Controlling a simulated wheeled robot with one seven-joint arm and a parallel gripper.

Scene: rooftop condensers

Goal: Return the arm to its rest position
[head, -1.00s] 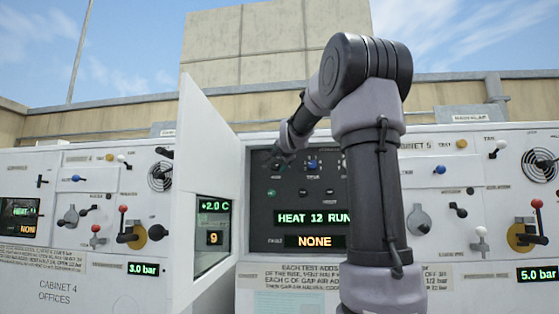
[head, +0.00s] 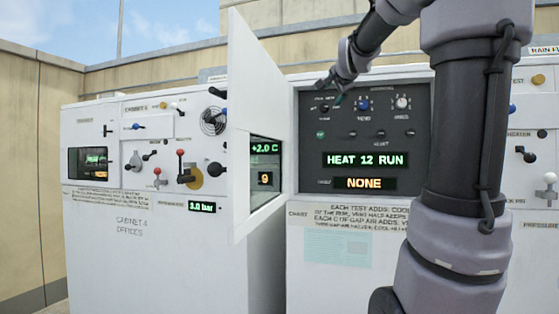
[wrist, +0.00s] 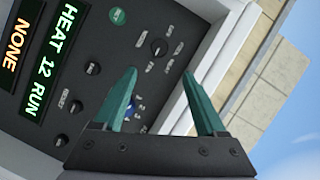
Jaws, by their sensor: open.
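My gripper (wrist: 163,95) shows in the wrist view with its two green fingers apart and nothing between them. It is in front of the dark control panel (wrist: 105,60), near a blue knob (wrist: 128,108). In the head view my gripper (head: 328,88) is small, at the panel's upper left, near the black mode knob. My arm rises on the right and bends over the top toward the panel (head: 370,150). I cannot tell if the fingertips touch the panel. The displays read "HEAT 12 RUN" (head: 366,160) and "NONE" (head: 365,183).
An open white cabinet door (head: 258,110) stands out left of the panel, close to my gripper. Cabinet 4 (head: 140,150), with levers and knobs, is further left. Another cabinet (head: 535,150) is at the right, partly behind my arm. A tan wall (head: 170,72) runs behind.

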